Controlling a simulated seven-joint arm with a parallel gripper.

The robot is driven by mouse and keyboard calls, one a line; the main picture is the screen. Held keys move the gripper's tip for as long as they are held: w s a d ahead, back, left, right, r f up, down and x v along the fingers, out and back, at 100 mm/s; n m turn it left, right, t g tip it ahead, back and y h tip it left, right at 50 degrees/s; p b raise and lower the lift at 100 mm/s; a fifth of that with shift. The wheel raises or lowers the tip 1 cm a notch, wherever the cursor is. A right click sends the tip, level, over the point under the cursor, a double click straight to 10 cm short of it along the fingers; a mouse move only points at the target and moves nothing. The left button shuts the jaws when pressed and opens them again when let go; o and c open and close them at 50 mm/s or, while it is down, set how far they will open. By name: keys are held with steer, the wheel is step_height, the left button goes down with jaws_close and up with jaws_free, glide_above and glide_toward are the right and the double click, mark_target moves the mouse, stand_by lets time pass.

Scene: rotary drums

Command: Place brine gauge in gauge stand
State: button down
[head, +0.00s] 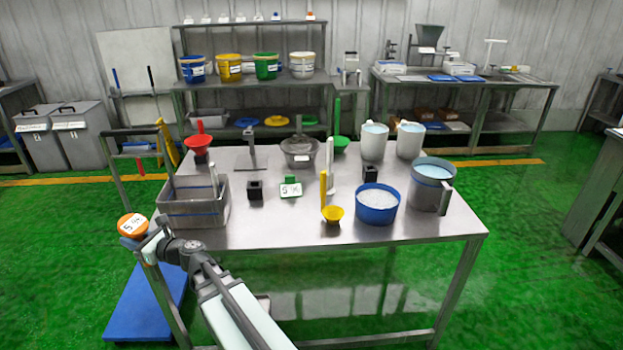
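My gripper (152,243) is at the table's front left corner, small and seen from behind. A round orange piece with a white marked label (132,225) shows right at its tip; I cannot tell whether it is gripped or only behind the fingers. No part is clearly readable as the brine gauge; a slim white upright piece (330,168) stands mid-table and may be it. Two small black blocks, one left of centre (255,190) and one right of centre (370,173), look like stands. A green-topped card with a marked label (290,189) stands between them.
The front middle strip is clear.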

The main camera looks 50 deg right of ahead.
steer(key=w+d+r+m+t+h, duration=0.1)
steer(key=w+d+r+m+h, duration=0.3)
steer(key=r, duration=0.4)
steer(key=w+d+r+m+h, duration=0.1)
steer(key=w+d+r+h, duration=0.25)
steer(key=d+r, duration=0.35)
steer(key=s+d+r+m+h, duration=0.1)
steer(key=d+m+h, duration=0.1)
steer(key=d, duration=1.1)
steer(key=s+d+r+m+g+h, duration=0.1)
steer(key=d+h, duration=0.2)
steer(key=d, duration=1)
steer(key=s+d+r+m+h, duration=0.1)
steer(key=s+d+m+h, duration=0.1)
steer(key=d, duration=1.1)
steer(key=s+d+f+m+g+h, duration=0.1)
steer(key=s+d+h, duration=0.1)
steer(key=s+d, duration=0.8)
steer(key=s+d+f+m+g+h, duration=0.15)
steer(key=s+d, duration=0.55)
steer(key=d, duration=0.7)
steer(key=s+d+f+m+g+h, duration=0.1)
steer(key=s+d+h, duration=0.1)
steer(key=s+d, duration=0.8)
step_height(320, 180, down, 10)
steer(key=w+d, duration=0.1)
steer(key=d, duration=0.1)
steer(key=shift+d, duration=0.3)
steer(key=shift+w, duration=0.1)
